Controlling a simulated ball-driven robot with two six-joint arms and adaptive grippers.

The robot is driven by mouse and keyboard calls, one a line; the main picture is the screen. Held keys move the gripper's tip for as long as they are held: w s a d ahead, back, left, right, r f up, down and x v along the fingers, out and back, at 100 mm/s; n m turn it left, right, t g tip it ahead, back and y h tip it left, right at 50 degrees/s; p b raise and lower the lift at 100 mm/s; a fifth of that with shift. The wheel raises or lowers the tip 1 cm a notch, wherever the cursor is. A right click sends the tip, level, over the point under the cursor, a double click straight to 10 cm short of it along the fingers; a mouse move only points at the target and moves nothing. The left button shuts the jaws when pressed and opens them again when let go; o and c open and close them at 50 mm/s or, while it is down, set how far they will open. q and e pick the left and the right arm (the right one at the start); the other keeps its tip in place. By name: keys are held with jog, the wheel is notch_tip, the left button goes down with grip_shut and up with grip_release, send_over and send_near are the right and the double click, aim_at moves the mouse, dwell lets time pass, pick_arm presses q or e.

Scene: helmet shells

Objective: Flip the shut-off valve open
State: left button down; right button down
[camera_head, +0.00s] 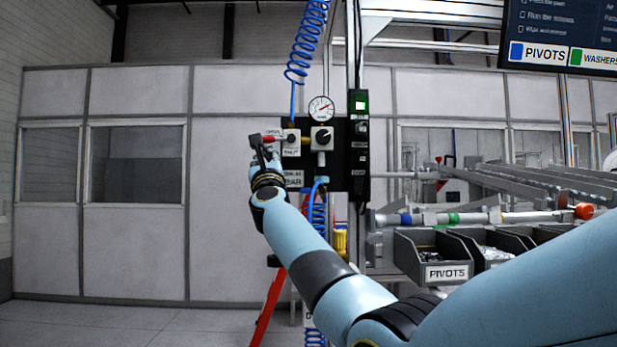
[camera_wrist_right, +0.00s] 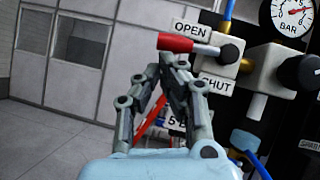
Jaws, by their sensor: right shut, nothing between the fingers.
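The shut-off valve has a red handle (camera_wrist_right: 175,42) on a silver stem that points left from the valve body (camera_wrist_right: 228,52). The handle lies about level, with the OPEN label (camera_wrist_right: 192,29) above it and the SHUT label (camera_wrist_right: 216,83) below. In the head view the red handle (camera_head: 270,139) shows at the panel's left edge. My right gripper (camera_wrist_right: 173,64) is shut and empty, its fingertips just under the handle; I cannot tell if they touch it. In the head view my right gripper (camera_head: 262,147) is small and partly hides this area. My left gripper is not in view.
A pressure gauge (camera_head: 321,108) and a regulator knob (camera_head: 322,137) sit right of the valve on the black panel (camera_head: 340,178). A blue coiled hose (camera_head: 304,50) hangs above. Parts bins (camera_head: 440,262) stand at right. Left of the panel is open floor before a pale wall.

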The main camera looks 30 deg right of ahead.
jog(key=shift+a+r+m+h+b, duration=0.1)
jog(key=shift+r+m+h+b, duration=0.25)
jog(key=shift+m, duration=0.35)
jog(key=shift+f+h, duration=0.1)
jog(key=shift+h, duration=0.15)
